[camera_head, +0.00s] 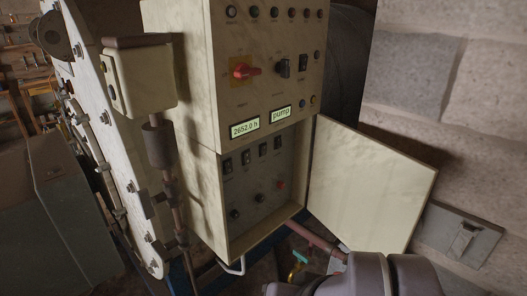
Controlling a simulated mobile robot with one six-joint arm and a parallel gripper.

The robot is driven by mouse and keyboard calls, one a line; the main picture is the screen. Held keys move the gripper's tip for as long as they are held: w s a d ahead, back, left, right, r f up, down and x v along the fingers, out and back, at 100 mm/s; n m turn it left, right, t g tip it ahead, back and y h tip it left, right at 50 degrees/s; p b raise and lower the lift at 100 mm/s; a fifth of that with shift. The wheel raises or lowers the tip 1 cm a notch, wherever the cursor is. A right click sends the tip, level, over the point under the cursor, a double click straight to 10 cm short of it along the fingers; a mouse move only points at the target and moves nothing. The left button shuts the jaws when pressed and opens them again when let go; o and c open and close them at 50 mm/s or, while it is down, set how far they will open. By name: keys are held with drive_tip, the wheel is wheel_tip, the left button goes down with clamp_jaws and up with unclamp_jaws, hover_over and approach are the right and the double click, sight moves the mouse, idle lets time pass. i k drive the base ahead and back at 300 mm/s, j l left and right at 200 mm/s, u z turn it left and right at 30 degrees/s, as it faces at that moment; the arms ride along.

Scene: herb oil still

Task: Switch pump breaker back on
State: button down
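The control cabinet (212,75) stands in the middle, cream coloured and tilted in the picture. Its lower compartment is open, with the door (372,185) swung out to the right. Inside is a row of several small dark breaker switches, among them the leftmost (227,166) and the rightmost (278,142). Their labels and lever positions are too small to read, so I cannot tell which is the pump breaker. A small display reading "pump" (281,114) sits above the compartment. My gripper is not in view; only part of my arm shows at the bottom right.
Below the breakers are several dark knobs and a red button (281,185). Above are a red rotary switch (246,71) and an hours display (245,127). A box on a pipe (140,80) stands left of the cabinet. A stone wall (450,70) is at the right.

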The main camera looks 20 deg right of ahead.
sight(262, 147)
drive_tip(key=i+j+z, duration=0.1)
drive_tip(key=z, duration=0.35)
drive_tip(key=j+z, duration=0.3)
drive_tip(key=z, duration=0.15)
drive_tip(key=i+j+z, duration=0.1)
drive_tip(key=j+z, duration=0.15)
drive_tip(key=z, duration=0.25)
drive_tip(key=j+z, duration=0.2)
drive_tip(key=z, duration=0.25)
